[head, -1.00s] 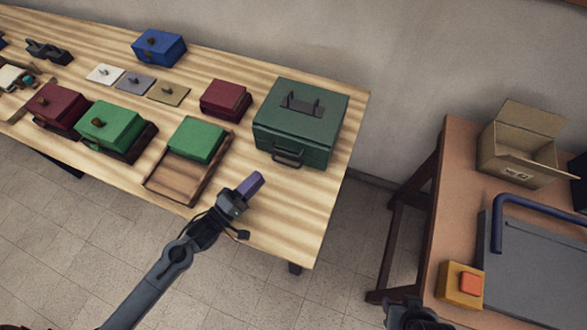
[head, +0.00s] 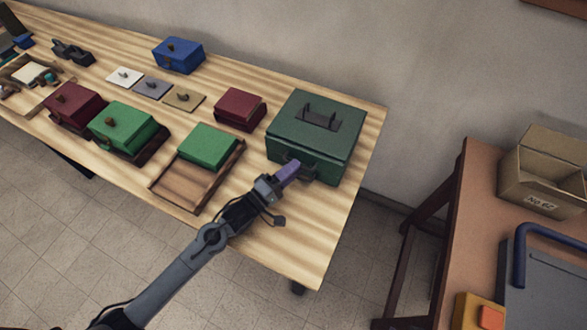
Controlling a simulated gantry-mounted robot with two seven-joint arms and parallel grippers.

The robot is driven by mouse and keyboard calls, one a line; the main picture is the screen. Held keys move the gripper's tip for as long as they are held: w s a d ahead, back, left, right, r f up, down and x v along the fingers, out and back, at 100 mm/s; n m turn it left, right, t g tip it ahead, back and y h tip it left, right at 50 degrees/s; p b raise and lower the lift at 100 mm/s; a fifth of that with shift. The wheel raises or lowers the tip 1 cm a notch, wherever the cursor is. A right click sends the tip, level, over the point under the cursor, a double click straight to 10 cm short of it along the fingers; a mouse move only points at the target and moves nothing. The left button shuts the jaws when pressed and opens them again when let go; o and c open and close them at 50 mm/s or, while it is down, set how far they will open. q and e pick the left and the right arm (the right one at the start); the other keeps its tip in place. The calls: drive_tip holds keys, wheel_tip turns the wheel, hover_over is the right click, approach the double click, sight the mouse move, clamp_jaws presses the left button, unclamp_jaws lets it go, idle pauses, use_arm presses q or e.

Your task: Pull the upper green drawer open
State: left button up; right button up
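A dark green box (head: 312,134) stands near the right end of the striped wooden table, with a dark handle on its lid (head: 320,117) and another on its front face (head: 292,163). No gap shows at its front. My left gripper (head: 290,171), with a purple tip, is at the front handle and partly hides it. I cannot tell whether it touches the handle or whether its fingers are apart. My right gripper is not in view.
A bright green box (head: 208,145) on a brown tray (head: 186,187), another green box (head: 124,127) and dark red boxes (head: 240,107) stand to the left. The table's front right corner is clear. A brown side table (head: 463,215) holds an open carton (head: 541,180).

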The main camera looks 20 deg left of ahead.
use_arm(q)
drive_tip(key=shift+w+d, duration=0.15)
drive_tip(key=shift+w, duration=0.25)
clamp_jaws()
idle(1.3)
